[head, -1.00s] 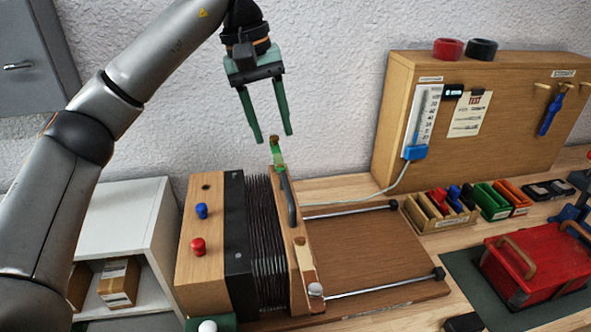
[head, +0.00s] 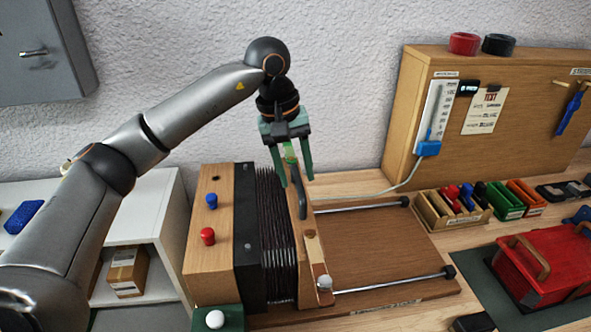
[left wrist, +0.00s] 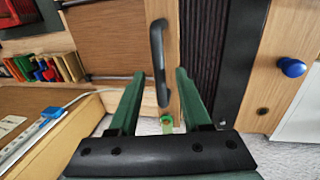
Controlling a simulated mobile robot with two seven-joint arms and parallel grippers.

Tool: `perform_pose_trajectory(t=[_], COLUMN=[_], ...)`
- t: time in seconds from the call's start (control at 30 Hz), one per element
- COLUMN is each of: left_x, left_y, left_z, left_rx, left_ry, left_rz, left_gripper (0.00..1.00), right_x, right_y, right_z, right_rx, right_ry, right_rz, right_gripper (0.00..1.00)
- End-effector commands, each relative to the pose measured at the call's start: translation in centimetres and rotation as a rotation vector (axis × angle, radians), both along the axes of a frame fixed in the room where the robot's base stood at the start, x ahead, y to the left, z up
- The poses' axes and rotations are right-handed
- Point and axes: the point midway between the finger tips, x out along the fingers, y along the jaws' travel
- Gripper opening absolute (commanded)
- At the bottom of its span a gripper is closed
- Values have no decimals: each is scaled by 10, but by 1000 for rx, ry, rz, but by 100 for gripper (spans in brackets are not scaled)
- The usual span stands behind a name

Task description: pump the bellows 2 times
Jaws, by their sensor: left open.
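The bellows (head: 273,235) are black and pleated, set between a wooden block with a black plate on the left and an upright wooden board (head: 309,262) on the right. The board carries a dark handle (head: 297,192), which also shows in the left wrist view (left wrist: 158,62). My left gripper (head: 296,184) is open with its green fingers pointing down at the far end of the board, near the handle's far end. In the left wrist view the fingers (left wrist: 155,85) lie either side of the board and handle, with nothing gripped. A green piece (left wrist: 166,122) shows between them. My right gripper is not in view.
Two metal rods (head: 390,283) run right from the board over a wooden base (head: 375,245). Blue (head: 211,201) and red (head: 207,236) knobs sit on the left block. A wooden panel (head: 420,90) with a gauge and cable stands behind right. A red box (head: 545,262) is at right.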

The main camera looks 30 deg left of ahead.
Motion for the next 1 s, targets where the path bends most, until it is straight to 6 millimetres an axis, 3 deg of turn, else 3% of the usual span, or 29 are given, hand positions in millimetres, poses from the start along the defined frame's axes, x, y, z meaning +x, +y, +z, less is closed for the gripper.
perform_pose_trajectory(t=[0.2, 0.63, 1.0], left_x=[0, 0, 0], left_y=[0, 0, 0], left_z=[0, 0, 0], left_rx=[0, 1, 1], left_ry=[0, 1, 1], left_rz=[0, 0, 1], left_gripper=[48, 0, 0], right_x=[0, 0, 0], right_y=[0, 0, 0], right_z=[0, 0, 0], right_rx=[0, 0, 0], right_ry=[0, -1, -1], right_rz=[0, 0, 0], right_gripper=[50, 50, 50])
